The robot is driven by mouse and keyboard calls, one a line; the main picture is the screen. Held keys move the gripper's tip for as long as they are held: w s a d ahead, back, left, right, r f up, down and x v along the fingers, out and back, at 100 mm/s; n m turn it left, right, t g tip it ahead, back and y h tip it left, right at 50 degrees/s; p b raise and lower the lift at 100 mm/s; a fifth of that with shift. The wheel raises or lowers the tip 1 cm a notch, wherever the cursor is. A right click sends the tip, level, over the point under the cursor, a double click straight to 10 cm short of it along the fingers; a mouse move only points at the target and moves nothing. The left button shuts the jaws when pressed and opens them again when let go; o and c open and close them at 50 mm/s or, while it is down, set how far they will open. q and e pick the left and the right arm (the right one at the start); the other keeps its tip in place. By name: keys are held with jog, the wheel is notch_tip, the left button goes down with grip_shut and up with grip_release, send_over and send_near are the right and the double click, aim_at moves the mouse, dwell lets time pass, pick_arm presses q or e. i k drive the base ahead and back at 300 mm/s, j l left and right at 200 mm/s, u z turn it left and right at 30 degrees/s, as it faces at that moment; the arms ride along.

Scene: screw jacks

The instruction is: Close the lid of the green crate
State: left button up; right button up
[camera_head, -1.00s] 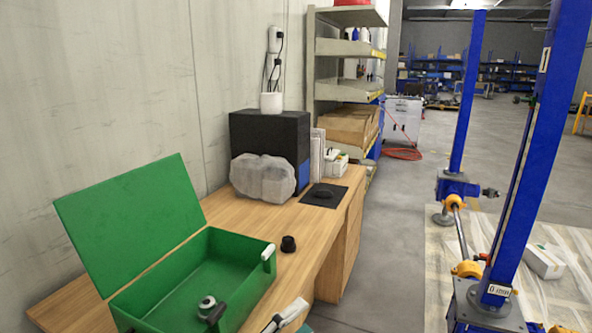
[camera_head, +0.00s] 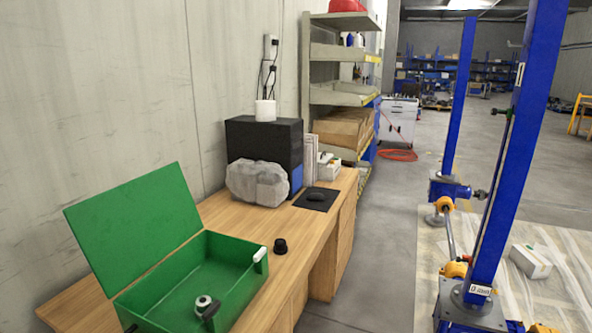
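The green crate (camera_head: 232,283) stands on the wooden desk at the lower left. Its lid (camera_head: 135,226) is open and tilted up along the crate's left side, towards the wall. A white latch or handle (camera_head: 260,254) sits at the crate's right rim. The near end of the crate is cut off by the bottom of the picture. Neither of my grippers shows in this view.
The wooden desk (camera_head: 317,219) holds a small black knob-like piece (camera_head: 280,246), a plastic-wrapped lump (camera_head: 257,183), a black box (camera_head: 264,141) and a mouse on a dark pad (camera_head: 315,198). The concrete wall is close behind the lid. Blue lift posts (camera_head: 511,160) stand at right; the floor between is clear.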

aim_at(122, 231)
jog(key=j, duration=0.75)
jog(key=k+j, duration=0.1)
jog(key=j, duration=0.7)
jog(key=j+z, duration=0.1)
jog(key=j, duration=0.65)
